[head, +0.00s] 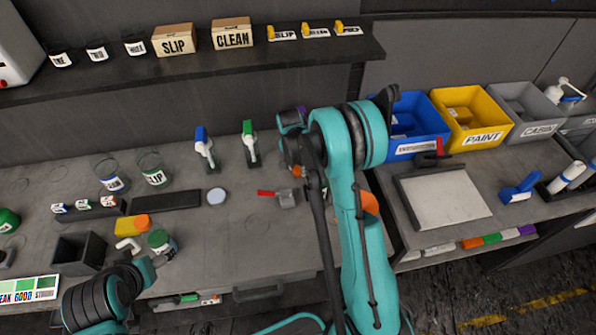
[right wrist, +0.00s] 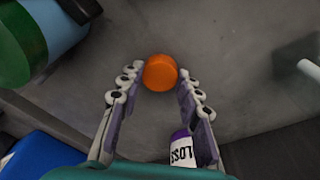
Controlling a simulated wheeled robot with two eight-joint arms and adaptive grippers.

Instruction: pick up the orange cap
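The orange cap (right wrist: 160,72) lies on the grey surface in the right wrist view, between the two fingertips of my right gripper (right wrist: 159,75). The fingers are apart on both sides of the cap, with a small gap visible on each side. In the head view, a small part of the orange cap (head: 297,171) shows below my right gripper (head: 296,160), which points down at the table; my arm hides much there. My left gripper (head: 148,268) is at the lower left in the head view, far from the cap; its fingers are not clear.
A purple-topped bottle labelled "LOSS" (right wrist: 182,150) is close to my right gripper. A red-handled scraper (head: 286,199) lies left of it. A blue bin (head: 418,120) stands right. Open bench lies at the centre left.

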